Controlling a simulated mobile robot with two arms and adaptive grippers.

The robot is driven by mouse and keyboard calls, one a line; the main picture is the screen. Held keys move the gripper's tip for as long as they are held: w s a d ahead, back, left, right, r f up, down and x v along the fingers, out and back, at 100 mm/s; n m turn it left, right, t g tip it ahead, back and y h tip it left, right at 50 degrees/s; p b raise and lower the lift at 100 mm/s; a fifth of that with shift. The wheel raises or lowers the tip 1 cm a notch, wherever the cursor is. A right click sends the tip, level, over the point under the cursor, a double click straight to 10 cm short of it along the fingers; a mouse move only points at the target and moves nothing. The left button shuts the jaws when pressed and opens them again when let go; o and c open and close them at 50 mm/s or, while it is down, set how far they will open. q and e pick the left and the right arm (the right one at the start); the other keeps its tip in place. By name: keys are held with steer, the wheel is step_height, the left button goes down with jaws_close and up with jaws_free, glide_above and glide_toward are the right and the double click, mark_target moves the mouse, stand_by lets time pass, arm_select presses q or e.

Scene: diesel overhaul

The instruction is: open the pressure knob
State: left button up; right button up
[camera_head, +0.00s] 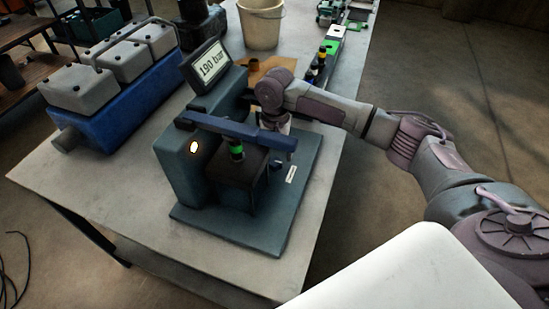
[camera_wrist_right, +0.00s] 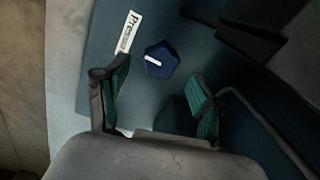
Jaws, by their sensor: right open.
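The pressure knob (camera_wrist_right: 160,60) is a dark blue, faceted knob with a white pointer line, on the blue-grey base plate (camera_head: 262,238). A white label (camera_wrist_right: 129,32), partly readable as "Pres", lies beside it; a white label also shows in the head view (camera_head: 291,174). My right gripper (camera_wrist_right: 158,78) is open, with its two green-padded fingers apart and the knob showing between and just beyond their tips. No contact with the knob shows. My left gripper is not in view.
The tester's display (camera_head: 207,65) reads 190 bar. A blue lever (camera_head: 222,127) crosses over a green-banded part (camera_head: 236,149), close to my right gripper. A blue engine block (camera_head: 118,105) stands left, a bucket (camera_head: 261,27) behind.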

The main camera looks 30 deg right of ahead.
mark_target(275, 160)
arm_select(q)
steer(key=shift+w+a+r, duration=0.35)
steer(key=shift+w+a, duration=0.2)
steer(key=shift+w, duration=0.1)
arm_select(e)
steer(key=shift+f, duration=2.05)
